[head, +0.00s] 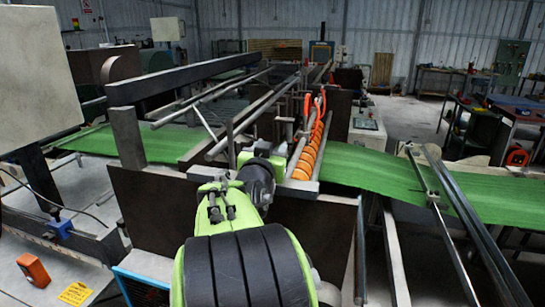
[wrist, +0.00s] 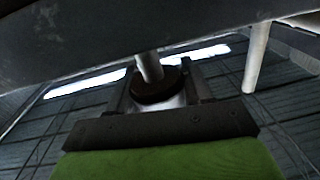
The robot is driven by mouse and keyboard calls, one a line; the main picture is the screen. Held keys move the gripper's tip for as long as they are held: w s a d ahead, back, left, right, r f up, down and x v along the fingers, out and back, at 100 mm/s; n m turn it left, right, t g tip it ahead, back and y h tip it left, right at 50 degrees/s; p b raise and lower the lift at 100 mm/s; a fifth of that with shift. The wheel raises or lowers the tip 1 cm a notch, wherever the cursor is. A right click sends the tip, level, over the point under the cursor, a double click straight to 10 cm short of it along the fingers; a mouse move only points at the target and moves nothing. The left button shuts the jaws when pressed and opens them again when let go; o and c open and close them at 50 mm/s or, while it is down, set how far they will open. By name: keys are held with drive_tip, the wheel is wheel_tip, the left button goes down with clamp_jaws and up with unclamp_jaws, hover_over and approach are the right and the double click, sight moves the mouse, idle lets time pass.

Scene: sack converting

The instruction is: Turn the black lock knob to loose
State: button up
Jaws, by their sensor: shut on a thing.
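In the wrist view the black lock knob (wrist: 157,86) is a dark round disc on a short pale metal stem. The stem runs up to the underside of a wide dark beam (wrist: 130,35). My gripper (wrist: 157,90) has one finger on each side of the knob and is shut on it. Part of the knob's near side is hard to make out in the shadow. In the head view my green and black arm reaches forward to the machine frame. The knob and fingertips cannot be made out there.
A green web (head: 375,170) runs across the machine. Orange rollers (head: 308,150) and orange hoses (head: 318,103) stand just right of my wrist. A long dark beam (head: 185,78) crosses at upper left. In the wrist view a pale rod (wrist: 257,57) hangs right of my gripper.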

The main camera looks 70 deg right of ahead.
drive_tip(key=n+t+y+b, duration=0.1)
drive_tip(key=t+b, duration=0.1)
drive_tip(key=n+t+y+b, duration=0.1)
drive_tip(key=n+t+b, duration=0.1)
drive_tip(key=t, duration=0.1)
drive_tip(key=n+t+y+b, duration=0.1)
drive_tip(key=n+t+b, duration=0.1)
drive_tip(key=shift+w+f+y, duration=0.2)
drive_tip(key=shift+f+y, duration=0.1)
drive_tip(key=shift+f, duration=0.05)
drive_tip(key=shift+w+a+r+n+t+y+b, duration=0.1)
drive_tip(key=shift+n+t+y+b, duration=0.2)
drive_tip(key=shift+n+t+y, duration=0.25)
drive_tip(key=shift+w+n+t+y+b, duration=0.1)
drive_tip(key=shift+n+t+y+b, duration=0.2)
drive_tip(key=shift+n+t+y, duration=0.2)
drive_tip(key=shift+w+a+n+t+y, duration=0.1)
drive_tip(key=shift+a+n+t+y, duration=0.05)
drive_tip(key=shift+n+t+y, duration=0.45)
drive_tip(key=shift+w+a+r+t+y, duration=0.1)
drive_tip(key=shift+t+y, duration=0.25)
drive_tip(key=o, duration=1)
drive_tip(key=shift+r, duration=0.1)
drive_tip(key=shift+c, duration=0.2)
